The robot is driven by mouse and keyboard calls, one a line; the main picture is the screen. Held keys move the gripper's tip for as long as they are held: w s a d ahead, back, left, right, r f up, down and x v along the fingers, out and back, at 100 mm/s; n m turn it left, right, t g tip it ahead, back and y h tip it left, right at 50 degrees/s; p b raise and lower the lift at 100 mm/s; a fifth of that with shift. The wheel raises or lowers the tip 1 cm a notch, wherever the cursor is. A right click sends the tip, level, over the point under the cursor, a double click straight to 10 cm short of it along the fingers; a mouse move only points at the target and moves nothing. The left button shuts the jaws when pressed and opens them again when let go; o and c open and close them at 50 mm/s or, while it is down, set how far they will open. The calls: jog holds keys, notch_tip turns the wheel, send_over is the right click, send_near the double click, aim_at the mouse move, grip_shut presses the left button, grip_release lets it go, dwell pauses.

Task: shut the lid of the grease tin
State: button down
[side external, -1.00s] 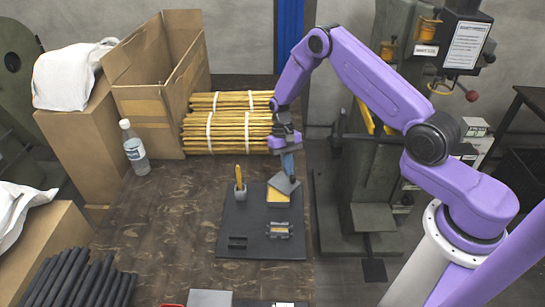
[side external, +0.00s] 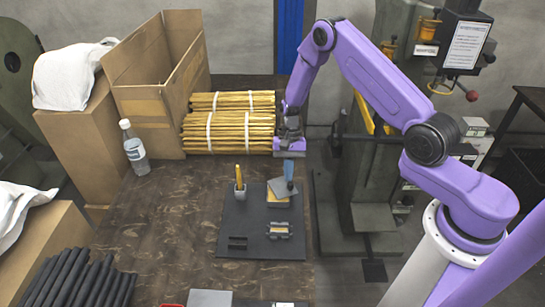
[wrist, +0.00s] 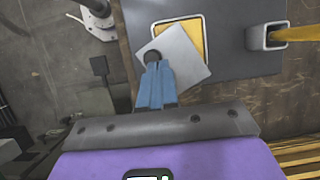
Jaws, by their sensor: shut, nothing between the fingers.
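The grease tin (side external: 278,204) sits on the dark board, with yellow showing inside it. Its flat grey lid (side external: 281,187) lies skewed over the tin and covers part of the opening. In the wrist view the lid (wrist: 187,58) is turned at an angle, and a yellow strip of the tin (wrist: 191,32) stays uncovered on its far and right sides. My gripper (side external: 290,187) is shut and empty, pointing down with its blue fingertips at the lid's edge. In the wrist view the fingertips (wrist: 153,62) overlap the lid's left corner; I cannot tell whether they touch it.
A grey holder (side external: 240,191) with a yellow stick stands left of the tin. A small grey fixture (side external: 279,230) and a black bracket (side external: 237,242) sit in front on the board (side external: 256,215). Bundled yellow rods (side external: 228,122) lie behind. The wooden table left of the board is clear.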

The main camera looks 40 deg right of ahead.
jog(key=shift+s+a+m, duration=0.2)
jog(key=shift+a+m, duration=0.1)
jog(key=shift+m, duration=0.3)
jog(key=shift+a+m+t, duration=0.1)
jog(key=shift+m+t, duration=0.2)
jog(key=shift+s+a, duration=0.25)
jog(key=shift+a, duration=0.1)
dwell(1.1)
jog(key=shift+w, duration=0.1)
dwell(1.3)
